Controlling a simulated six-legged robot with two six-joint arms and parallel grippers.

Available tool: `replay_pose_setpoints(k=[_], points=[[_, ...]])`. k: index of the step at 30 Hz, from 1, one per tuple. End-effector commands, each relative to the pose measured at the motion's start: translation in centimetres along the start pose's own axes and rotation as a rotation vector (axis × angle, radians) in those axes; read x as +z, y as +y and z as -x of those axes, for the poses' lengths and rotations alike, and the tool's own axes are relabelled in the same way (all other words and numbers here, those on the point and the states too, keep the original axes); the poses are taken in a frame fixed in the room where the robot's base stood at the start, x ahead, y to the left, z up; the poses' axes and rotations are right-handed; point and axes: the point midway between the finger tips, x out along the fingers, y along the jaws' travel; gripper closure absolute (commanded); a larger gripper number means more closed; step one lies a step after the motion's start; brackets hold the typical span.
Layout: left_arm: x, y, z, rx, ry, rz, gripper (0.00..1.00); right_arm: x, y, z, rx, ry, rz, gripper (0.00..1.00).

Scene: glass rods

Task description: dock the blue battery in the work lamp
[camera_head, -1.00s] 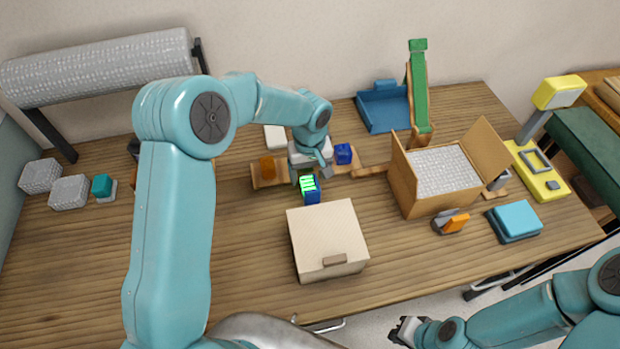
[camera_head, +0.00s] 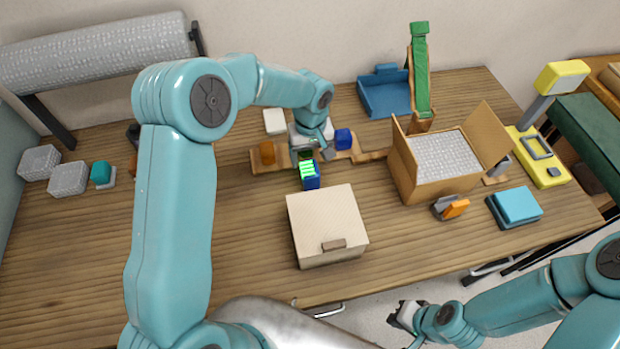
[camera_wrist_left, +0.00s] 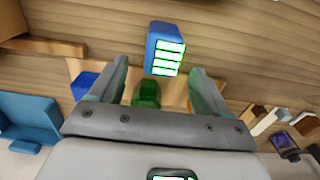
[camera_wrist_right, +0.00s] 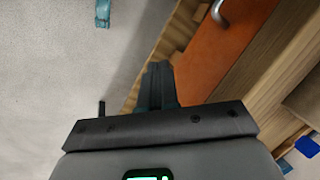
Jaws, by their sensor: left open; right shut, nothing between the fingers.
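The blue battery (camera_head: 312,181), with lit green bars on one face, stands on the table in front of a wooden rack. In the left wrist view the blue battery (camera_wrist_left: 157,45) is just beyond the fingertips, lined up with the gap. My left gripper (camera_wrist_left: 158,75) is open and empty; its fingers are largely hidden in the head view. The yellow work lamp (camera_head: 562,77) stands at the far right, with a grey frame on its base (camera_head: 548,170). My right gripper (camera_head: 397,318) is off the table's front edge; its fingers (camera_wrist_right: 158,88) are shut on nothing.
The wooden rack (camera_head: 258,166) holds an orange block (camera_head: 267,153), a dark blue block (camera_head: 343,139) and a green block (camera_wrist_left: 147,93). A beige box (camera_head: 325,220) stands in front of the battery. An open carton (camera_head: 402,180) and a blue-topped block (camera_head: 517,205) stand between battery and lamp.

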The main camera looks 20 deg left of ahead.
Motion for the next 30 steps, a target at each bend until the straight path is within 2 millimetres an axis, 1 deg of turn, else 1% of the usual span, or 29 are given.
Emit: replay_pose_setpoints(k=[1,8,11,15,16,18,23,24,26,27,30], points=[[0.0,0.0,-0.9,0.000,0.000,0.000,0.23,0.0,0.2,-0.6,0.000,0.000,0.000,1.00],[0.0,-0.1,-2.1,-0.001,-0.001,0.000,0.23,0.0,0.3,-0.9,0.000,0.001,0.000,1.00],[0.0,-0.2,-3.5,-0.001,-0.001,0.000,0.23,-0.1,0.5,-1.5,0.000,0.001,0.000,1.00],[0.0,-0.3,-6.0,-0.001,-0.001,-0.001,0.23,-0.1,0.9,-2.4,0.000,0.001,0.000,1.00],[0.0,-0.3,-6.3,-0.001,-0.001,-0.001,0.23,-0.1,0.9,-2.5,0.000,0.001,0.000,1.00],[0.0,-0.3,-6.6,0.000,0.000,-0.001,0.23,-0.1,0.9,-2.5,0.000,0.001,0.000,1.00],[0.0,-0.3,-6.5,0.001,0.001,-0.001,0.23,-0.1,0.9,-2.4,0.000,0.001,0.000,1.00],[0.0,-0.3,-6.4,0.001,0.001,-0.001,0.30,-0.1,0.9,-2.4,0.000,0.001,0.000,1.00],[0.0,-0.3,-6.4,0.001,0.001,-0.001,0.49,-0.1,0.9,-2.4,0.000,0.000,0.000,1.00],[0.0,-0.3,-6.4,0.001,0.001,-0.001,0.62,-0.1,0.9,-2.4,0.000,0.000,0.000,1.00],[0.0,-0.2,-6.4,0.001,0.001,-0.001,0.92,-0.1,0.9,-2.4,0.000,0.000,0.000,1.00]])
